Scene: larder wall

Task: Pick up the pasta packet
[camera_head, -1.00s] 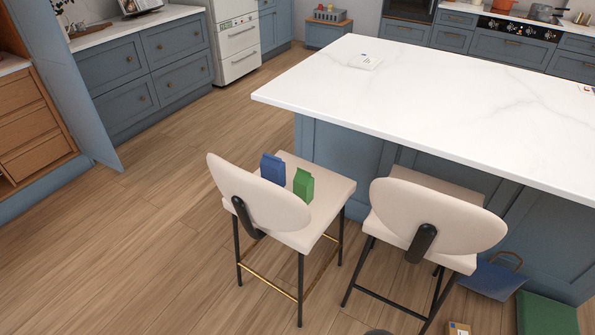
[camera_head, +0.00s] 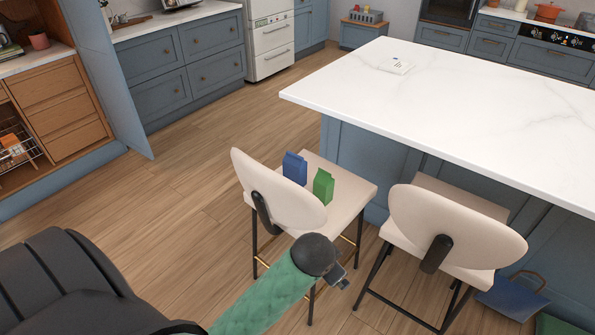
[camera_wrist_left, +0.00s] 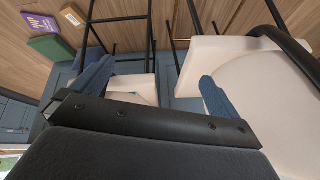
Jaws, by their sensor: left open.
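A blue packet (camera_head: 294,168) and a green packet (camera_head: 323,186) stand upright side by side on the cream seat of the left stool (camera_head: 352,188), partly behind its backrest. No label is readable, so I cannot tell which is the pasta packet. My left gripper (camera_head: 340,277) is below and in front of that stool in the head view, at the end of my green-sleeved arm. In the left wrist view, my left gripper (camera_wrist_left: 155,88) has its two blue-grey fingers wide apart with nothing held. Neither packet shows there. My right gripper is not in view.
A second stool (camera_head: 455,225) stands to the right, beside the white island (camera_head: 470,105). A blue bag (camera_head: 512,295) lies on the floor beyond it. An open wooden cupboard (camera_head: 65,110) is at the left. The wooden floor (camera_head: 185,215) between is clear.

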